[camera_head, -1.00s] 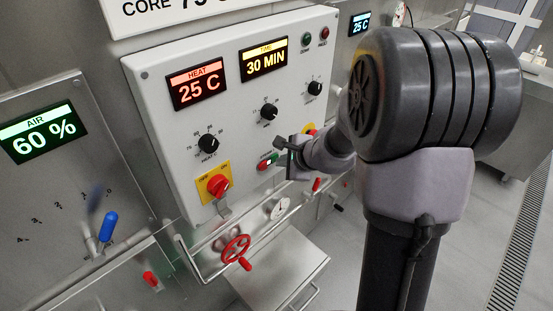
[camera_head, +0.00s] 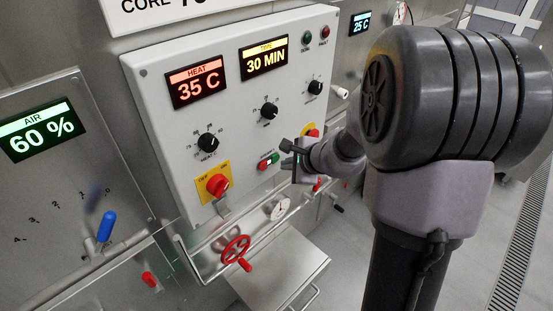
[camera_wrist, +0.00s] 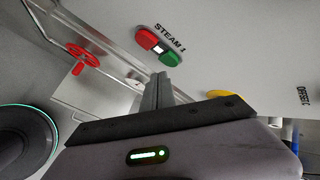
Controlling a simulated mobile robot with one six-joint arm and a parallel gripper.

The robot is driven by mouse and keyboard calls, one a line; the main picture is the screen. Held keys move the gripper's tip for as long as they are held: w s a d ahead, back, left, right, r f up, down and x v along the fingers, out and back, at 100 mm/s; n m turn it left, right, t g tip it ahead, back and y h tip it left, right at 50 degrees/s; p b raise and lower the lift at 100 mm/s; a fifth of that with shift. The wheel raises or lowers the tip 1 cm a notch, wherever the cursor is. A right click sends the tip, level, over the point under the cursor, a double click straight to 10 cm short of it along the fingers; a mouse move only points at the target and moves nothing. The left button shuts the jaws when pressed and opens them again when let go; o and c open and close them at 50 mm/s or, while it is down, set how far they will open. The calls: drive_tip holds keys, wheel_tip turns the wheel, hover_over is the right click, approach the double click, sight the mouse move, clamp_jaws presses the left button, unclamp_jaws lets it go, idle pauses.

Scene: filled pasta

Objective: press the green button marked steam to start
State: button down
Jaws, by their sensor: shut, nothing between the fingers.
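The green button (camera_head: 275,157) sits at the right end of a small double button low on the white control panel (camera_head: 160,85). A red button (camera_head: 262,166) is at its left end, with a bright white square between them. In the wrist view the green button (camera_wrist: 170,59) and red button (camera_wrist: 146,38) show clearly beside the label "STEAM 1" (camera_wrist: 171,38). My gripper (camera_head: 286,147) is shut and empty, just right of the green button and apart from the panel, as far as I can tell. In the wrist view its fingertips (camera_wrist: 160,74) appear just below the green button.
The heat display (camera_head: 197,82) reads 35 C and the time display (camera_head: 264,58) 30 MIN. Black knobs (camera_head: 208,142) and a red-yellow switch (camera_head: 218,185) are on the panel. A metal rail, red handwheel (camera_head: 236,249) and gauge (camera_head: 280,207) lie below.

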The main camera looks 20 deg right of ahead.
drive_tip(key=s, duration=0.1)
drive_tip(key=s+d, duration=0.1)
drive_tip(key=s, duration=0.1)
drive_tip(key=s+b, duration=0.1)
drive_tip(key=shift+s+d, duration=0.25)
drive_tip(key=shift+d, duration=0.1)
idle(0.3)
drive_tip(key=s+a+r+n+y, duration=0.1)
drive_tip(key=s+a+r+n, duration=0.15)
drive_tip(key=a, duration=0.25)
drive_tip(key=s+a+r+n+g+y, duration=0.1)
drive_tip(key=a+r+n, duration=0.2)
drive_tip(key=a, duration=0.2)
drive_tip(key=s+a+r+n+y, duration=0.1)
drive_tip(key=s+a+r+n, duration=0.15)
drive_tip(key=a, duration=0.25)
drive_tip(key=s+a+r+n+g+h, duration=0.1)
drive_tip(key=s+n, duration=0.3)
drive_tip(key=s, duration=0.3)
drive_tip(key=s+a+r+n+g+h, duration=0.1)
drive_tip(key=s+a+r+n, duration=0.1)
drive_tip(key=s+n, duration=0.3)
drive_tip(key=s, duration=0.3)
drive_tip(key=shift+a+n, duration=0.25)
drive_tip(key=shift+n, duration=0.05)
